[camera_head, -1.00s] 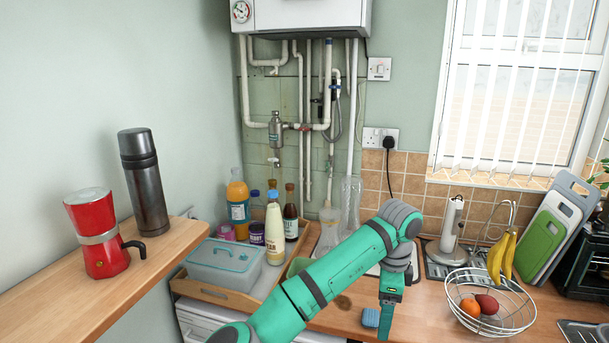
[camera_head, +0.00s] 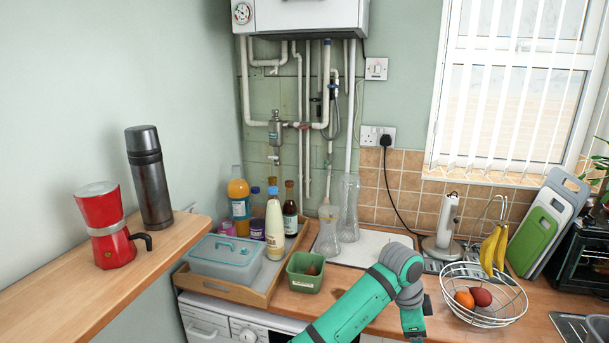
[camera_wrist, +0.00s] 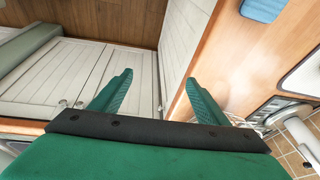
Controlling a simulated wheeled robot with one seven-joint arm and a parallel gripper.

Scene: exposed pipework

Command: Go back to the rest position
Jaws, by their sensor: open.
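My gripper (camera_wrist: 158,100) shows in the wrist view with its two green fingers spread apart and nothing between them. Past the fingers are white panelled cupboard doors (camera_wrist: 50,70) and the edge of the wooden worktop (camera_wrist: 205,75). In the head view my green arm comes up from the bottom edge, bends at a grey joint and points down near the worktop's front edge. The fingertips are out of frame there.
A green tub (camera_head: 305,283), a wooden tray (camera_head: 225,288) with bottles, and a wire fruit bowl (camera_head: 500,310) stand near the arm. A red moka pot (camera_head: 106,225) and dark flask (camera_head: 150,180) stand on the left shelf (camera_head: 100,275). A blue object (camera_wrist: 262,9) lies on the worktop.

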